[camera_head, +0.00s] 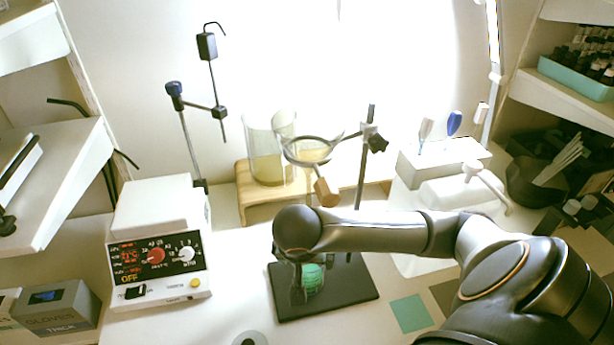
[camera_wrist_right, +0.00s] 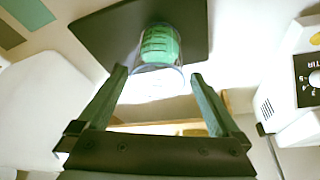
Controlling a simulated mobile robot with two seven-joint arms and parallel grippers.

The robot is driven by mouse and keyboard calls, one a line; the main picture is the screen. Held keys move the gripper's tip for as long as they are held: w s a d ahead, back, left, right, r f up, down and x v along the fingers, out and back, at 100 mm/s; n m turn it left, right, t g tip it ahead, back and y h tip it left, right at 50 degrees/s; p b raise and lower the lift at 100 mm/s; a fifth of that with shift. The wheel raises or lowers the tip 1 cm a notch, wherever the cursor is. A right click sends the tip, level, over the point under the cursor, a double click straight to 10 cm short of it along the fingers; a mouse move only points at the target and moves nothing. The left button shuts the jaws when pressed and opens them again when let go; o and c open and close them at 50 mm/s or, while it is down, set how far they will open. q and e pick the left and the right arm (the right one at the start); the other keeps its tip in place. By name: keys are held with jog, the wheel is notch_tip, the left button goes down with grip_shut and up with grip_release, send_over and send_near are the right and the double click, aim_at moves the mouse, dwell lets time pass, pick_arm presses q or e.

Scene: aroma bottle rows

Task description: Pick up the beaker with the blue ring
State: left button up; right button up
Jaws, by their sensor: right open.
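A glass beaker (camera_head: 314,279) with green content or markings stands on the black stand base, partly hidden behind my right arm in the head view. In the right wrist view the beaker (camera_wrist_right: 160,48) shows a clear rim towards me and green graduation marks; I cannot make out a distinct blue ring. My right gripper (camera_wrist_right: 158,77) is open, its two fingers apart on either side of the beaker's near end, with nothing visibly clamped. In the head view the right fingers are mostly hidden by the wrist. My left gripper is not in view.
The black base (camera_head: 350,284) carries an upright rod. A larger beaker of yellowish liquid (camera_head: 266,168) stands behind on a wooden stand (camera_head: 258,208), near a ring clamp (camera_head: 312,148). A white control box (camera_head: 158,245) is at left.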

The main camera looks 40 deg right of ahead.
aim_at(309, 267)
jog(key=b+x, duration=0.1)
jog(key=x, duration=0.5)
jog(key=shift+d+f+b, duration=0.3)
jog(key=shift+b, duration=0.1)
jog(key=shift+w+d+f, duration=0.1)
jog(key=shift+d+f, duration=0.05)
jog(key=shift+f, duration=0.25)
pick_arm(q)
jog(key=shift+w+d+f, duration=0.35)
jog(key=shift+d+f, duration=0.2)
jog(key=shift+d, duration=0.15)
pick_arm(e)
jog(key=c, duration=1.3)
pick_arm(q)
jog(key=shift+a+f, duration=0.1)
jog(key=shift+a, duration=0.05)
pick_arm(e)
jog(key=shift+r, duration=0.1)
jog(key=shift+c, duration=0.5)
